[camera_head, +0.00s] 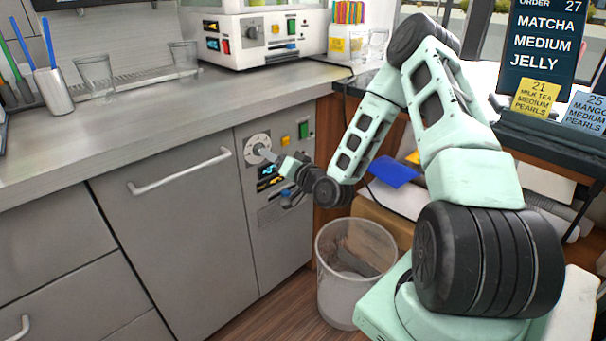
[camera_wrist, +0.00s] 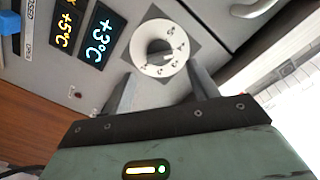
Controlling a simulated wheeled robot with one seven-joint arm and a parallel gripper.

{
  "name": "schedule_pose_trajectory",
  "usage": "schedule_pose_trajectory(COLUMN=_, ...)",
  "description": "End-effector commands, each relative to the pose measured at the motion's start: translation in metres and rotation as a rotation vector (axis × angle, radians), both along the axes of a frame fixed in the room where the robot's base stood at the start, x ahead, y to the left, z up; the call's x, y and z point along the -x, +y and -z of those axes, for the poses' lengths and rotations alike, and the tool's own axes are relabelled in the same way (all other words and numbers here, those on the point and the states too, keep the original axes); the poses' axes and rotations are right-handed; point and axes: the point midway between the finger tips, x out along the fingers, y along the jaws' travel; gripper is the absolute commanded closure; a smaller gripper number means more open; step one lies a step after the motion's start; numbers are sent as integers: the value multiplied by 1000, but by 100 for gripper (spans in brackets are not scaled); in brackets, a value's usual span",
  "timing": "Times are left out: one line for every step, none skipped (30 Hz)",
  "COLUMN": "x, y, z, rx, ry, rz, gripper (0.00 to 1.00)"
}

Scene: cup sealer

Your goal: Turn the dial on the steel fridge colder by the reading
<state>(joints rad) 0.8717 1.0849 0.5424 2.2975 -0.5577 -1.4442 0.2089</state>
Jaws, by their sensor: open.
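The steel fridge (camera_head: 180,230) stands under the counter, with a control panel at its right side. Its dial is a round white disc with a dark central knob (camera_wrist: 159,48); it also shows in the head view (camera_head: 251,144). The disc's marks are too small to read surely. Beside it, a blue display (camera_wrist: 101,35) reads +3°C and an orange display (camera_wrist: 64,25) reads +5°C. My gripper (camera_wrist: 163,75) is open and faces the dial, its fingers to either side of the dial's lower part. In the head view my gripper (camera_head: 268,155) is close at the dial; contact cannot be told.
A yellow button (camera_head: 285,140) and a green button (camera_head: 303,129) sit right of the dial. A door handle (camera_head: 180,172) juts out to the left. A bin (camera_head: 345,300) stands on the floor below my arm. The counter edge (camera_head: 120,165) overhangs the panel.

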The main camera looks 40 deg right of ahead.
Motion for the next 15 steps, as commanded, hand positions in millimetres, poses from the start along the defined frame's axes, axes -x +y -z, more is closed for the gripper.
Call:
schedule_pose_trajectory(x=13, y=-1, z=1, rx=-2, ry=3, rz=0, gripper=41)
schedule_pose_trajectory(x=20, y=-1, z=1, rx=-2, ry=3, rz=2, gripper=41)
schedule_pose_trajectory(x=30, y=-2, z=1, rx=-2, ry=4, rz=1, gripper=41)
schedule_pose_trajectory(x=37, y=-2, z=1, rx=-3, ry=4, rz=1, gripper=41)
schedule_pose_trajectory(x=44, y=-2, z=1, rx=-3, ry=3, rz=2, gripper=41)
schedule_pose_trajectory(x=54, y=-3, z=1, rx=-3, ry=3, rz=2, gripper=41)
schedule_pose_trajectory(x=61, y=-3, z=2, rx=-2, ry=4, rz=2, gripper=41)
schedule_pose_trajectory(x=68, y=-3, z=2, rx=-3, ry=3, rz=2, gripper=41)
schedule_pose_trajectory(x=77, y=-3, z=1, rx=-4, ry=3, rz=2, gripper=41)
schedule_pose_trajectory(x=85, y=-4, z=2, rx=-4, ry=4, rz=3, gripper=41)
schedule_pose_trajectory(x=91, y=-4, z=2, rx=-3, ry=3, rz=2, gripper=41)
schedule_pose_trajectory(x=101, y=-4, z=2, rx=-3, ry=3, rz=3, gripper=41)
schedule_pose_trajectory(x=105, y=-4, z=-2, rx=-4, ry=3, rz=3, gripper=41)
schedule_pose_trajectory(x=107, y=-4, z=-5, rx=-5, ry=4, rz=2, gripper=41)
schedule_pose_trajectory(x=110, y=-4, z=-6, rx=-5, ry=2, rz=2, gripper=41)
